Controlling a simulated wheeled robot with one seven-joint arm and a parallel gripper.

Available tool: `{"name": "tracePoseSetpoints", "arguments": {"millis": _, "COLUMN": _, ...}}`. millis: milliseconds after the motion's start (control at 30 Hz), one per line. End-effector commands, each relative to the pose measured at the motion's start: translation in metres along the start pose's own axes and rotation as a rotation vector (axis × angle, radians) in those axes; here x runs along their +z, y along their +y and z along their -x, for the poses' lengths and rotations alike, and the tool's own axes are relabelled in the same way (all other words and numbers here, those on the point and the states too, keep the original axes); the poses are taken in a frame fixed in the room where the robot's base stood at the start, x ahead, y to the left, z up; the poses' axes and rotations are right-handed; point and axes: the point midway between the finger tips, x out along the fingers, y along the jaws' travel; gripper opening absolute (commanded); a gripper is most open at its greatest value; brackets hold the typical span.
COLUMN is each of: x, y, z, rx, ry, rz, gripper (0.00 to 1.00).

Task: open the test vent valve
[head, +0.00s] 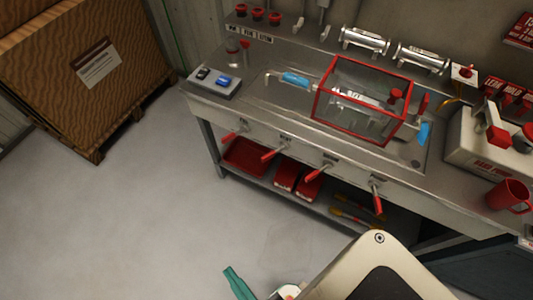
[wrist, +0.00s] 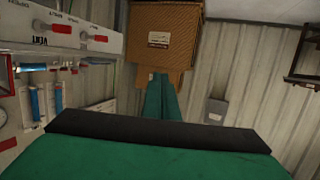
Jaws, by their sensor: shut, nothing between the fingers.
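A pale panel (wrist: 85,14) at the upper left of the wrist view carries short red handles. One red handle (wrist: 61,28) is beside a label reading VENT; another red handle (wrist: 98,38) is to its right. Whether the first is the test vent valve I cannot tell for sure. In the head view, several red-handled levers (head: 273,152) line the bench front, their labels too small to read. My gripper (wrist: 162,76) shows as teal fingers shut together, empty and apart from the panel. A teal part of it (head: 238,283) also shows at the bottom of the head view.
The steel bench (head: 215,107) holds a red-framed clear box (head: 362,100), a switch box (head: 216,83) and a red mug (head: 508,195). Red trays (head: 245,156) sit on its lower shelf. A wooden crate (head: 60,75) stands at left. The floor before the bench is clear.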

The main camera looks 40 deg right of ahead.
Motion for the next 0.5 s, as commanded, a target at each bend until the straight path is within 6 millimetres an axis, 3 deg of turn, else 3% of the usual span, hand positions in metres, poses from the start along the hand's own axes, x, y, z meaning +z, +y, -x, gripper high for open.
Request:
{"name": "tracePoseSetpoints", "arguments": {"millis": 333, "x": 0.007, "y": 0.0, "z": -0.004, "rx": -0.002, "ry": -0.011, "rz": 0.009, "gripper": 0.0}}
{"name": "tracePoseSetpoints", "arguments": {"millis": 433, "x": 0.032, "y": 0.0, "z": -0.015, "rx": -0.007, "ry": -0.052, "rz": 0.041, "gripper": 0.0}}
{"name": "tracePoseSetpoints", "arguments": {"millis": 500, "x": 0.06, "y": 0.001, "z": -0.028, "rx": -0.011, "ry": -0.1, "rz": 0.079, "gripper": 0.0}}
